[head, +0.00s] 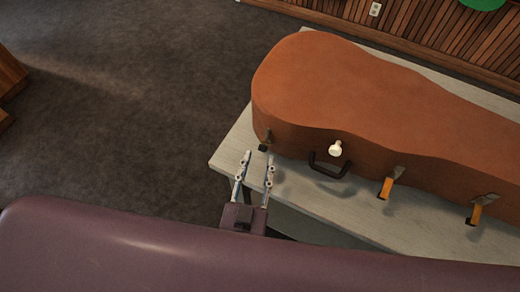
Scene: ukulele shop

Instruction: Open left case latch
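A brown ukulele case (365,95) lies closed on a pale grey table (235,150). A small dark latch (266,138) is at the left end of its front side. Two latches with orange tabs sticking out, one mid-front (390,182) and one farther right (479,208), are on the same side. A black handle (329,168) and a white knob (335,149) sit between the left and mid-front latches. My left gripper (257,160) is open and empty, with fingers pointing at the case just below the left latch. Contact is not visible. My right gripper is out of view.
The table's left and front edges are near my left gripper. Dark carpet (130,120) lies open to the left. A wooden piece of furniture (10,80) stands at the far left edge. A slatted wood wall (430,30) runs behind the table.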

